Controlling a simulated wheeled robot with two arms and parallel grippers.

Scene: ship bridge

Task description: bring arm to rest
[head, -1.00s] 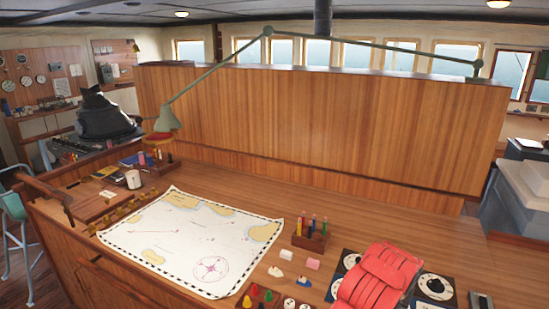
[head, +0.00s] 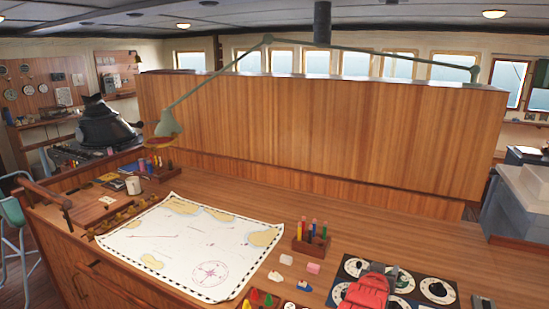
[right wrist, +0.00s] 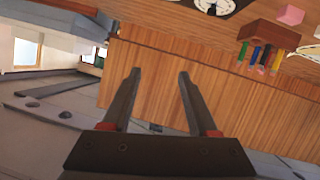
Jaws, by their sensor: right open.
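My right gripper (right wrist: 157,75) shows in the right wrist view, its two dark fingers apart and nothing between them. That view is turned upside down, and the fingers point toward the wood panel (right wrist: 145,50) with no contact visible. In the head view, a red and grey part of my right arm (head: 368,290) shows at the bottom, over the black dial panel (head: 408,298). My left arm and gripper are in no view.
The chart (head: 190,245) lies flat on the wooden table. A pen holder (head: 311,245), pink and white erasers, and coloured pawns stand right of it. A green desk lamp (head: 168,124) arches over the table. A grey console (head: 520,205) is at right. The table's back strip is clear.

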